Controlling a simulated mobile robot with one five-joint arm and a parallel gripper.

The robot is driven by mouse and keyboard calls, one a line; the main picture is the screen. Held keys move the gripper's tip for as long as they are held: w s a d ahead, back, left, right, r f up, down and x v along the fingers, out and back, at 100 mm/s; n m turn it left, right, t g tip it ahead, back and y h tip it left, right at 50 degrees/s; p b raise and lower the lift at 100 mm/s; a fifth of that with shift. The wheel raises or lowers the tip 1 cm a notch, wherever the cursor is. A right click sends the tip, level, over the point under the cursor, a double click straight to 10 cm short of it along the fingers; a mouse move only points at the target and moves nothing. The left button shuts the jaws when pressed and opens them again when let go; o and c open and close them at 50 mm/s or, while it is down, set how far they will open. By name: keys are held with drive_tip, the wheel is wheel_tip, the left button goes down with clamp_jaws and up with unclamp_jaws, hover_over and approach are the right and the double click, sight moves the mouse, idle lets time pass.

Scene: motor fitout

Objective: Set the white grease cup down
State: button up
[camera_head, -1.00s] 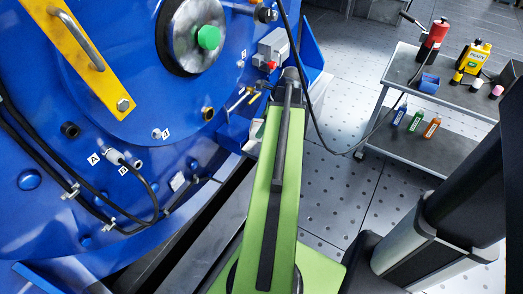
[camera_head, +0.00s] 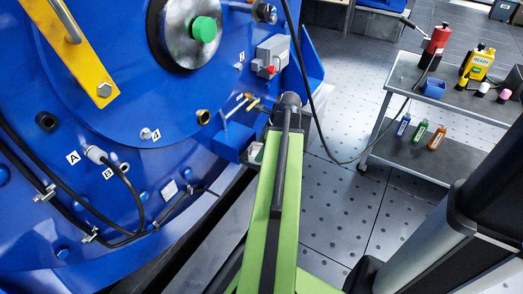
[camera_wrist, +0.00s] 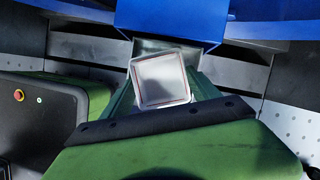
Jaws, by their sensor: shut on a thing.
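The white grease cup (camera_wrist: 160,80) shows in the wrist view as a square, open-topped white cup, slightly tilted in the picture. My gripper (camera_wrist: 163,92) is shut on it, with the green jaws on either side and below. A blue box-like part lies just beyond the cup in the wrist view. In the head view my green arm hides most of the gripper and the cup, near the lower edge of the blue machine (camera_head: 75,140).
Floor between is clear.

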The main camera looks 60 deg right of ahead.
drive_tip(key=o, duration=1.4)
drive_tip(key=shift+f, duration=0.1)
drive_tip(key=shift+c, duration=0.2)
drive_tip(key=shift+r+p, duration=0.35)
drive_tip(key=p+v, duration=1)
drive_tip(key=v, duration=0.1)
drive_tip(key=shift+s+r+p, duration=0.2)
drive_tip(key=shift+r+p, duration=0.1)
drive_tip(key=shift+p, duration=0.05)
